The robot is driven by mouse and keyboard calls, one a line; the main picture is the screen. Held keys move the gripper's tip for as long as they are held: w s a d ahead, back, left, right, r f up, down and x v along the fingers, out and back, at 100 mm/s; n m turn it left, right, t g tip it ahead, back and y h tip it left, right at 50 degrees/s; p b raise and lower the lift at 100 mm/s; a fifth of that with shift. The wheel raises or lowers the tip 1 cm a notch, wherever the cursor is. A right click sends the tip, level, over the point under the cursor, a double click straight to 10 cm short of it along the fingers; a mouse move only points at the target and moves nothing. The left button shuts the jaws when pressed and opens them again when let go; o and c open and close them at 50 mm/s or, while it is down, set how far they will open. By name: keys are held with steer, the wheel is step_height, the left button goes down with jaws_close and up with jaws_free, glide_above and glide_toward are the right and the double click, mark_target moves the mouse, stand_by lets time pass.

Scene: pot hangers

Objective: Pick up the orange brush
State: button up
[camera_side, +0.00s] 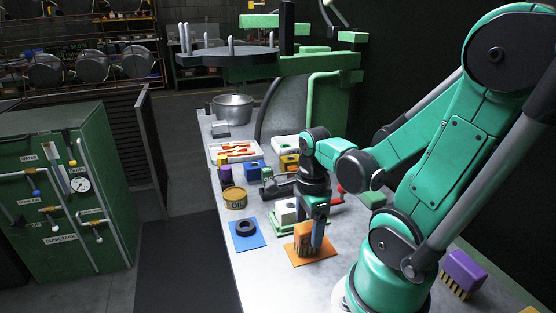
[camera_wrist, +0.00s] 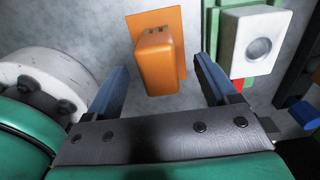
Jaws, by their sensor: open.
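The orange brush (camera_side: 302,238) stands on an orange mat (camera_side: 298,260) near the front of the bench in the side view. In the wrist view the orange brush (camera_wrist: 156,68) lies between the two blue-grey fingers, on its orange mat (camera_wrist: 150,20). My gripper (camera_side: 313,236) is lowered at the brush, with one finger in front of it. In the wrist view my gripper (camera_wrist: 160,68) is open, with a gap showing between the brush and each finger. The brush's underside is hidden.
A white block with a round recess (camera_wrist: 259,47) stands on green close to the right finger. The front left of the bench is clear.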

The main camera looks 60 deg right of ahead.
steer(key=shift+f, duration=0.6)
jaws_close()
